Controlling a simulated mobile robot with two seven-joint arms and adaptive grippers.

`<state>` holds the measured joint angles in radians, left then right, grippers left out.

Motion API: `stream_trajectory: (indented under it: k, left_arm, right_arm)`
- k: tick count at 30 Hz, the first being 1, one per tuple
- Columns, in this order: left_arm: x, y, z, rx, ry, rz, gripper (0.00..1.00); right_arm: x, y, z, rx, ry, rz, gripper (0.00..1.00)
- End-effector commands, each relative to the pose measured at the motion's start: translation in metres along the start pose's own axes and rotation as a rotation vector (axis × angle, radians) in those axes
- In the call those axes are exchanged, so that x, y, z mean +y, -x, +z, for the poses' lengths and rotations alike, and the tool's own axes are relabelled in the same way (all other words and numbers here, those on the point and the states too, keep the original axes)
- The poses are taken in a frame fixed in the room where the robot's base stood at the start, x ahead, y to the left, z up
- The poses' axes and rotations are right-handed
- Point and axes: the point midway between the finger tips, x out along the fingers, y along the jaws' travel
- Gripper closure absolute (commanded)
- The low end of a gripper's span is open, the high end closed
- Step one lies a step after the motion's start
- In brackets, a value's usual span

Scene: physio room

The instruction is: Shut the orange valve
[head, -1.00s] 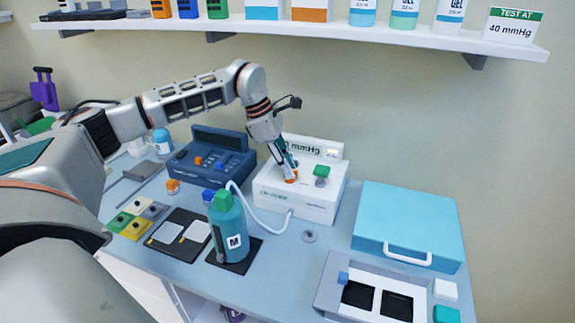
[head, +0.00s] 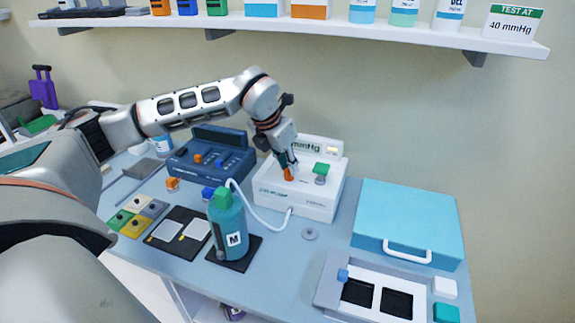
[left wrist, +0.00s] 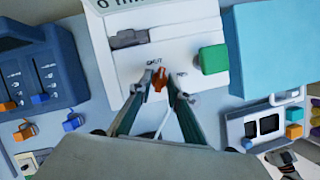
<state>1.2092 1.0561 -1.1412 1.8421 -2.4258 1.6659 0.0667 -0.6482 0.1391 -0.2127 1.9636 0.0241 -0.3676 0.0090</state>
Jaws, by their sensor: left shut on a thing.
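The orange valve (head: 288,174) is a small handle on top of the white box (head: 300,201), beside a green knob (head: 321,173). My left gripper (head: 286,168) reaches down onto the valve from above. In the left wrist view the fingers of my left gripper (left wrist: 167,88) are around the orange valve (left wrist: 159,80), which stands between the words "SHUT" on the left and "OPEN", partly hidden, on the right. The gripper is shut on the valve. The display reading ends in "mmHg"; my gripper hides part of it.
A teal bottle (head: 227,228) marked M stands in front, joined by a white hose to the white box. A dark blue console (head: 212,158) is left of the box, a light blue case (head: 408,220) right. A shelf (head: 340,27) hangs above.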

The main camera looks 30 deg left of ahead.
Motion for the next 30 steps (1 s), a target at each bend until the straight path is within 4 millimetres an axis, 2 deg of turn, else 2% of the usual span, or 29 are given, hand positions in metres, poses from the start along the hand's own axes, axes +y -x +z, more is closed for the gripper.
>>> stream_trajectory:
  k: [6,15,30]
  left_arm:
    - [-0.0023,-0.0006,-0.0001,0.002,0.166,0.068,1.0]
    - [-0.0029,-0.0007,0.0001,0.002,0.323,0.134,1.0]
    - [-0.0027,-0.0009,-0.0004,0.004,0.392,0.161,1.0]
  right_arm:
    - [-0.0002,-0.0009,0.0015,0.0,0.0,0.0,0.61]
    - [-0.0002,-0.0011,0.0023,-0.001,0.0,0.0,0.61]
    - [-0.0004,-0.0012,0.0036,-0.003,0.0,0.0,0.61]
